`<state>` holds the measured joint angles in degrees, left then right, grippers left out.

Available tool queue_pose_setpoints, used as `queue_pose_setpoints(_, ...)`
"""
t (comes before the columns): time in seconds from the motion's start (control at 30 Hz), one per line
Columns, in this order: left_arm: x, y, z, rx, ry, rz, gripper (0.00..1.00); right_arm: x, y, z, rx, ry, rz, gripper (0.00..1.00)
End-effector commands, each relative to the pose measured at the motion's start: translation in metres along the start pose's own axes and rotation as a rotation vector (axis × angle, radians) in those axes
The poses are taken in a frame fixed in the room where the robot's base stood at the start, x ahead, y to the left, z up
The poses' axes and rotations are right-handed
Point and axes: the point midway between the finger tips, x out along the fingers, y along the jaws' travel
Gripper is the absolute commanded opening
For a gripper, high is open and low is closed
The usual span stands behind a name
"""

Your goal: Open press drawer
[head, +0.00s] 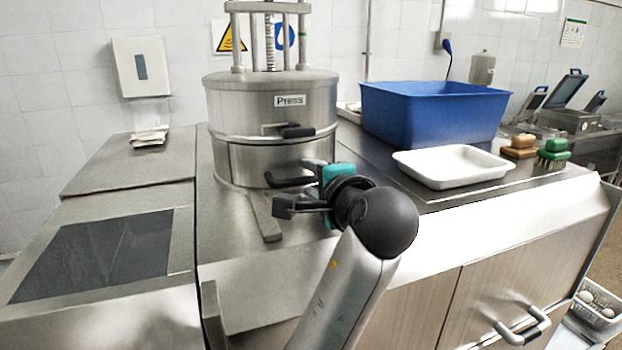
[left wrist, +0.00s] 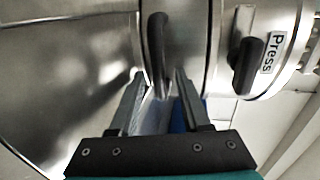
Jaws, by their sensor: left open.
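The steel press (head: 240,105), a round drum labelled "Press", stands on the counter. Its drawer front (head: 245,162) is the curved lower panel and looks shut flush with the body. The drawer's black handle (head: 280,181) sticks out from it; it also shows in the left wrist view (left wrist: 157,50). My left gripper (head: 285,192) is open in front of the drawer. In the left wrist view its two fingers (left wrist: 158,78) point at the handle, one to each side of its line; contact cannot be made out. My right gripper is not in view.
A second black handle (head: 297,131) sits higher on the press, below the label. A blue bin (head: 430,112), a white tray (head: 452,165) and brushes (head: 553,152) stand to the right. The counter left of the press is mostly clear.

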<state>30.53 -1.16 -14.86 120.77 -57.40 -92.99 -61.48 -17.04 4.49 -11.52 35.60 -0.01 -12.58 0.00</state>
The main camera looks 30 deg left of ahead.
Motion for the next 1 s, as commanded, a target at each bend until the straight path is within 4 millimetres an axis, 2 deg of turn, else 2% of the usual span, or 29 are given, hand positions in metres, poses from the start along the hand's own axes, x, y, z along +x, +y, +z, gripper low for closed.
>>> queue_pose_setpoints(0.03,-0.0001,-0.0001,-0.0001,-0.001,0.000,0.000,0.47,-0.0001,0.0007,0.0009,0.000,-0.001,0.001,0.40)
queue_pose_setpoints(0.47,0.0002,0.0001,-0.0001,0.000,0.000,0.000,0.00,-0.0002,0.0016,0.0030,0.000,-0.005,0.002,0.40)
queue_pose_setpoints(1.0,0.0003,0.0004,-0.0001,0.000,0.000,0.001,0.00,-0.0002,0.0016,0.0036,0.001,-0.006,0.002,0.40)
